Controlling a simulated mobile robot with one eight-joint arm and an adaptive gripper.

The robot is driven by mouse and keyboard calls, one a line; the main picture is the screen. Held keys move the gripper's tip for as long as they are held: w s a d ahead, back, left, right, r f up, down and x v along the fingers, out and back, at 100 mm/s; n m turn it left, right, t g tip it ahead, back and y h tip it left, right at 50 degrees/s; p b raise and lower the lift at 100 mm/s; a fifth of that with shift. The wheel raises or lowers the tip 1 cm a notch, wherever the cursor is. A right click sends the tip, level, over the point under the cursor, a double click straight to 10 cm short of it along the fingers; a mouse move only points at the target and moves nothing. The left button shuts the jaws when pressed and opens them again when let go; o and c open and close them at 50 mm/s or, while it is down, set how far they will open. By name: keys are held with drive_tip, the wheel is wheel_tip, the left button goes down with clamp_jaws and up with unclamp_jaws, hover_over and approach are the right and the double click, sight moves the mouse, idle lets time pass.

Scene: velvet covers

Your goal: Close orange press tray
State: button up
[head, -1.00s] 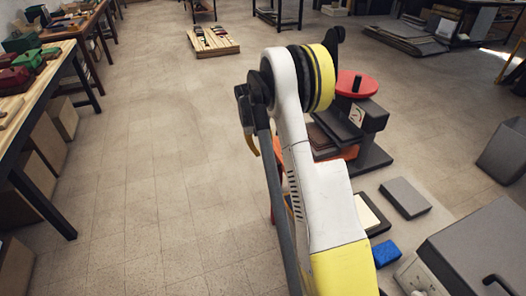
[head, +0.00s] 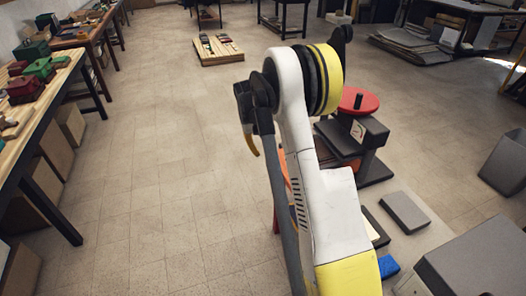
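A dark press with a red round wheel (head: 358,101) on top stands on the floor right of centre, partly behind my arm. Its dark grey upper body (head: 376,130) carries a small white dial plate. A narrow orange part (head: 276,215) shows just left of my arm and may belong to the tray. My arm covers most of it, so I cannot tell how far the tray is out. My gripper cannot be made out; my raised white and yellow arm fills the middle of the view.
A grey box (head: 405,212) lies on the floor right of my arm, with a blue block (head: 388,266) nearer. A large grey case (head: 478,262) stands at the lower right. A wooden workbench (head: 42,95) runs along the left. The floor between is clear.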

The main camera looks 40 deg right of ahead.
drive_tip(key=shift+r, duration=0.15)
idle(0.3)
wheel_tip(320, 180, up, 12)
drive_tip(key=a, duration=0.2)
drive_tip(key=shift+w+a, duration=0.15)
drive_tip(key=shift+w, duration=0.15)
